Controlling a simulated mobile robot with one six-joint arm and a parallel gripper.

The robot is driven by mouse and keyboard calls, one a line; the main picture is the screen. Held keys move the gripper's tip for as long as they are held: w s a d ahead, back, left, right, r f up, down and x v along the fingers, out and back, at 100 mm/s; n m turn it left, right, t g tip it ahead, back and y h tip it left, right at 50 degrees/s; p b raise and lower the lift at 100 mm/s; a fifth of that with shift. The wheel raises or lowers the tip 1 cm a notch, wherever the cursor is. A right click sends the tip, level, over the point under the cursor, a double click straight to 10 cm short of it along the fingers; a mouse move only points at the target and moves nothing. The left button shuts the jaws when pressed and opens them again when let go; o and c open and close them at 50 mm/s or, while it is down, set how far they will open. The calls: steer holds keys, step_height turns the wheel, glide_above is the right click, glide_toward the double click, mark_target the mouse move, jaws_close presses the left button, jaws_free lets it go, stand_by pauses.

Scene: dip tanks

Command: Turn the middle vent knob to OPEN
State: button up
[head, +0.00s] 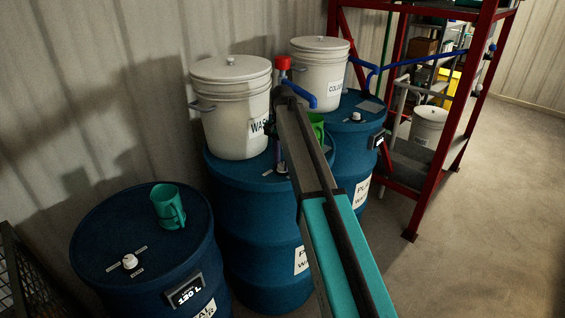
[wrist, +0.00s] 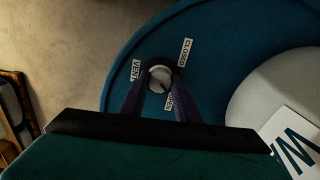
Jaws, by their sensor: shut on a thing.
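The middle blue drum (head: 265,225) stands between two other blue drums and bears a white lidded bucket. Its vent knob (wrist: 160,77) is a small pale round knob on the drum lid in the wrist view. Label plates reading VENT (wrist: 136,70), CLOSED (wrist: 184,52) and OPEN (wrist: 170,101) sit around it. My gripper (wrist: 158,86) is shut on this knob, one dark finger on each side. I cannot tell clearly which label the knob points to. In the head view my arm hides part of the middle drum lid, and the gripper is seen only in part.
The left drum (head: 95,225) carries a green mug (head: 169,207) and its own white knob (head: 130,261). The wash bucket (head: 228,110) stands close to my gripper. Another bucket (head: 318,78) stands on the back drum. A red rack (head: 397,205) is at right; floor beside it is clear.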

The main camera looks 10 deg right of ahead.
mark_target(283, 164)
steer(key=shift+m, duration=0.5)
steer(key=o, duration=1)
steer(key=shift+o, duration=0.2)
step_height(283, 164, up, 14)
steer(key=b, duration=0.3)
steer(key=shift+b, duration=0.35)
steer(key=shift+f, duration=0.1)
